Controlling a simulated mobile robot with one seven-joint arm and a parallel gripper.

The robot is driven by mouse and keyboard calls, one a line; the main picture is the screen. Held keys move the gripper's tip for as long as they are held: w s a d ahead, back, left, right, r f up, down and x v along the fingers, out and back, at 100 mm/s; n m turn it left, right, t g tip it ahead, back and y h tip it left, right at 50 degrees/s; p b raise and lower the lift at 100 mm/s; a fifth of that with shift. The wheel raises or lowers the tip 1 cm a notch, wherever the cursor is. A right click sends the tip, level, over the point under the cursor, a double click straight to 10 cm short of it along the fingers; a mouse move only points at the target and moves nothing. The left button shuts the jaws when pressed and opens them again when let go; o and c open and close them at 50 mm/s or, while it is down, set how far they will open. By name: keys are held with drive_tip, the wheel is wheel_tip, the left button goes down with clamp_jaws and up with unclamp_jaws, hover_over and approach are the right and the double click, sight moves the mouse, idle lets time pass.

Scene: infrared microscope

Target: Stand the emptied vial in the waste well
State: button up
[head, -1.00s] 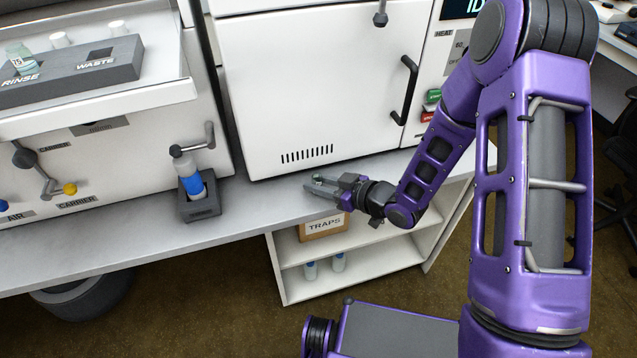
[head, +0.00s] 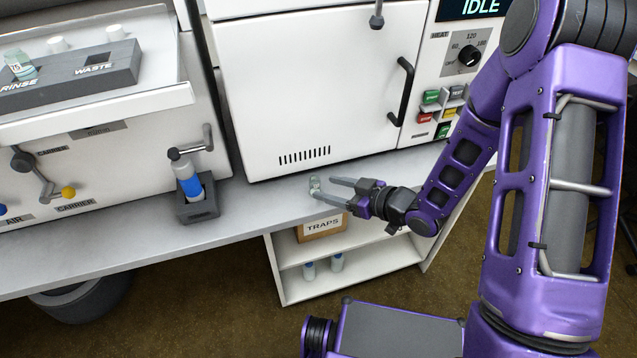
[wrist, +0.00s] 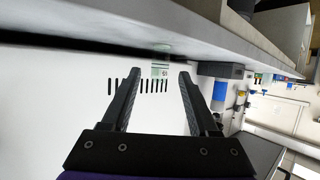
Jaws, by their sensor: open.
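A small clear glass vial with a pale label (head: 314,184) stands upright on the bench in front of the white oven. My gripper (head: 324,187) is open beside it on the right, its fingers pointing left toward it. In the wrist view the vial (wrist: 160,70) appears upside down, between and just beyond the spread fingertips (wrist: 160,73), with gaps on both sides. The waste well (head: 99,58) is a dark square opening in the grey rack at upper left, and no vial shows in it. Another vial (head: 20,66) stands at the rinse position. I cannot tell whether either vial is empty.
The rack (head: 85,76) sits on a raised white tray (head: 120,105). A blue-banded bottle (head: 189,183) stands in a dark holder on the bench. The oven (head: 310,90) closes off the back. A traps box (head: 322,228) is on the shelf below. The bench between holder and vial is clear.

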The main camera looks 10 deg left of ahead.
drive_tip(key=v, duration=0.7)
drive_tip(key=shift+p, duration=0.35)
